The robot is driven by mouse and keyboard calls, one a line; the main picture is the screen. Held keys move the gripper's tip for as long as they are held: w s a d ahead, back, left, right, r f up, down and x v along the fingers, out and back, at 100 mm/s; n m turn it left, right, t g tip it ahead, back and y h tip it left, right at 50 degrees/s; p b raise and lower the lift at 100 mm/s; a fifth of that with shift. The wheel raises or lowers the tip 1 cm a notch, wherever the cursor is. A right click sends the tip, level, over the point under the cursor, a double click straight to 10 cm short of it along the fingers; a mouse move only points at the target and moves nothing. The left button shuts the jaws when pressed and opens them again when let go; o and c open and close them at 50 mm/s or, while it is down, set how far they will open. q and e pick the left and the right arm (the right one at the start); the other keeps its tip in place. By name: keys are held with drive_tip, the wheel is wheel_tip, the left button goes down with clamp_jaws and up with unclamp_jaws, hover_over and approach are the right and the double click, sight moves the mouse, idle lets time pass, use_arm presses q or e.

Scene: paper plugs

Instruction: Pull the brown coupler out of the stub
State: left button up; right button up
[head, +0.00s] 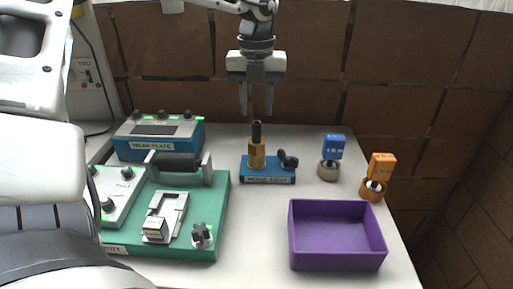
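The brown coupler (257,159) is an ochre-brown upright cylinder on a small blue base (268,177) with a label on its front, in the middle of the table. The stub inside or under the coupler cannot be made out separately. My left gripper (257,112) points down above the coupler, fingers apart on either side of its line, empty. Its fingertips appear a little above the black top and do not touch it. My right gripper is not in view.
A black knobbed part (288,161) sits close right of the coupler. A green unit with a black handle (222,205) and a blue meter box (160,140) stand left. Blue-tagged (333,147) and orange-tagged (381,167) plugs stand right. An empty purple bin (338,261) is in front.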

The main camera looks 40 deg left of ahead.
sight(256, 122)
use_arm(q)
drive_tip(key=shift+f+b, duration=0.65)
drive_tip(key=shift+f, duration=0.1)
drive_tip(key=shift+f+b, duration=1.15)
drive_tip(key=shift+f, duration=0.1)
clamp_jaws()
drive_tip(key=c, duration=0.6)
unclamp_jaws()
drive_tip(key=shift+r, duration=0.1)
clamp_jaws()
